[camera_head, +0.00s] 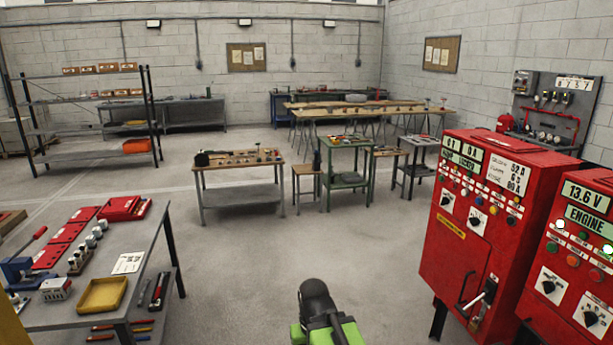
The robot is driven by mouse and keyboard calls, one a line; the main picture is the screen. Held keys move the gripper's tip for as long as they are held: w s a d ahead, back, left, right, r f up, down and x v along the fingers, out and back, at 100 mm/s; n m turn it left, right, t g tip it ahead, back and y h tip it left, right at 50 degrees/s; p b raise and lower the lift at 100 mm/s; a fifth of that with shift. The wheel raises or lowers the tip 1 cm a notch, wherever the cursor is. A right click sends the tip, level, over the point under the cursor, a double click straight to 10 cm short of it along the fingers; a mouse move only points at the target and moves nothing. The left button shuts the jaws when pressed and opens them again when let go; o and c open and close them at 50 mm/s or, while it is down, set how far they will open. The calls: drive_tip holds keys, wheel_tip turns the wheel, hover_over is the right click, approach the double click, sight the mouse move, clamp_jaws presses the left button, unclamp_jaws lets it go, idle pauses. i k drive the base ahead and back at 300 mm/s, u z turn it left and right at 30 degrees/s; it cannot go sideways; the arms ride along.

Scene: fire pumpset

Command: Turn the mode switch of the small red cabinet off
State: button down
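Two red cabinets stand at the right. The nearer one (566,262), cut off by the right edge, has a "13.6 V" display, an "ENGINE" display and two black rotary switches on white plates, a left one (549,286) and a right one (590,318). The other cabinet (450,255) has two similar switches, an upper (447,199) and a lower (477,222). I cannot tell which cabinet is the small one, and the switch labels are too small to read. My gripper (322,318), black and green, shows at the bottom centre, apart from both cabinets; its fingers cannot be made out.
A grey workbench (135,240) with a yellow tray (102,295) and tools stands at the left. A lever handle (478,298) sticks out from the farther cabinet's front. Smaller tables stand mid-room. The floor (300,250) between bench and cabinets is clear.

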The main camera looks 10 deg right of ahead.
sight(549, 286)
drive_tip(key=z, duration=2.05)
drive_tip(key=k, duration=0.75)
drive_tip(key=i, duration=0.75)
drive_tip(key=z, duration=0.1)
